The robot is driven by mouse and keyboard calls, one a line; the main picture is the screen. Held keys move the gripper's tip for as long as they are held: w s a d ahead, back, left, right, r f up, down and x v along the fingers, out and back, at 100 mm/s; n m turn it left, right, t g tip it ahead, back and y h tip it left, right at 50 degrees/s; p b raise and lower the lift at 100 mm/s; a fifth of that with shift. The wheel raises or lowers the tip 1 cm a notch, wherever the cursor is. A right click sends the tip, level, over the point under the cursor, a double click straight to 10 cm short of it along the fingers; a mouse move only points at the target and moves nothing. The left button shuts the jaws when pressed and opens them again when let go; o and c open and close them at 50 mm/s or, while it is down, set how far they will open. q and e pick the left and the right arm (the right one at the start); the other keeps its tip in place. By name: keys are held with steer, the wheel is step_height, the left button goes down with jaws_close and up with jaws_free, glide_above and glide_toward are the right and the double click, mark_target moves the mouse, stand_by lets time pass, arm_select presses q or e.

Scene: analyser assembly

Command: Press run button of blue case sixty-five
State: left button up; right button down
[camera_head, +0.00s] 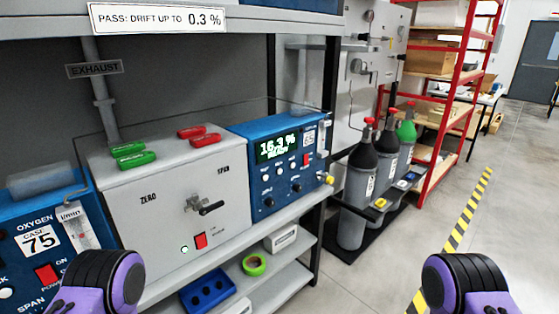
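A blue case (256,196) stands at the right end of the bench. Its lit green display (277,147) reads 16.3 % with a word below, apparently READY. A white label (310,134) at its upper right seems to read 65. Small pale buttons, dark knobs and a red switch (306,160) sit on its front. The legends are too small to read, so I cannot tell which is the run button. Purple and black parts of my arms show at the lower left and lower right, well apart from the case. Neither gripper's fingers are in view.
A grey box (150,235) marked ZERO and SPAN stands left of the case, with green and red clips on top. Another blue case (92,212), labelled 75, is at far left. Gas cylinders (356,190) stand right of the bench. Floor at right is clear.

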stand_by(0.5)
arm_select(q)
jaws_close()
stand_by(1.6)
